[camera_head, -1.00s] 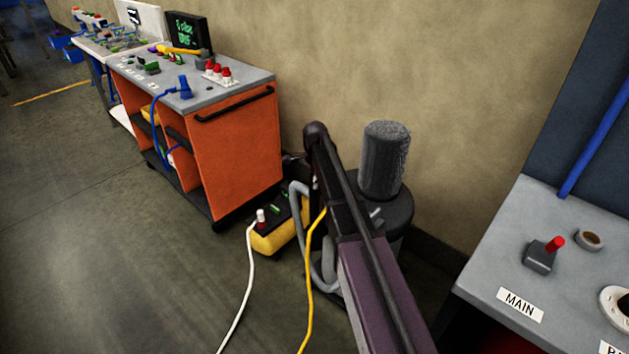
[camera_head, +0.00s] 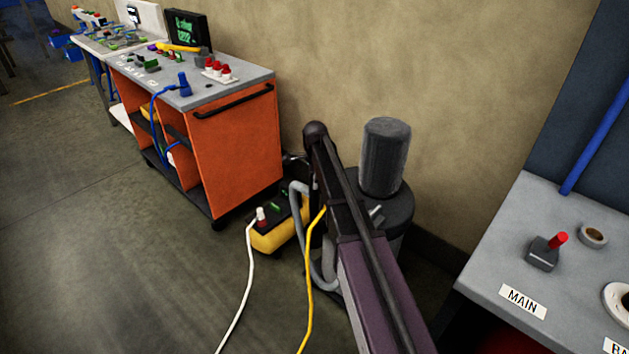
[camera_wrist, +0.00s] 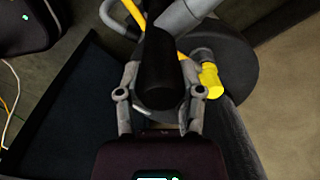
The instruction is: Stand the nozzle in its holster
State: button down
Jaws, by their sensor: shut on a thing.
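In the wrist view my gripper (camera_wrist: 155,100) is shut on a black, rounded piece, which I take to be the nozzle (camera_wrist: 160,65). A thick grey tube (camera_wrist: 185,15) runs just beyond it. A grey fitting with a yellow end (camera_wrist: 211,82) lies to its right, by a dark round drum; I cannot tell whether this is the holster. In the head view my arm hides the gripper and the held piece. A grey hose (camera_head: 300,225) loops beside the dark drum vacuum (camera_head: 385,160) behind my arm. No holster is clearly identifiable.
An orange cart (camera_head: 235,150) with a grey top stands at left. A yellow-and-black box (camera_head: 275,235) with white and yellow cables sits on the floor. A grey bench (camera_head: 480,260) labelled MAIN is at right. Open floor (camera_head: 110,250) lies front left.

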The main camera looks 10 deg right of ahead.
jog(key=shift+f+b, duration=2)
jog(key=shift+c, duration=0.8)
grip_release()
jog(key=shift+r, duration=0.25)
notch_tip(320, 180, up, 24)
jog(key=w+t+p, duration=0.1)
jog(key=w+p, duration=0.1)
jog(key=p, duration=2.1)
jog(key=shift+w+d+f+t+p, duration=0.25)
jog(key=shift+w+d+t+p, duration=0.05)
jog(key=shift+p, duration=0.1)
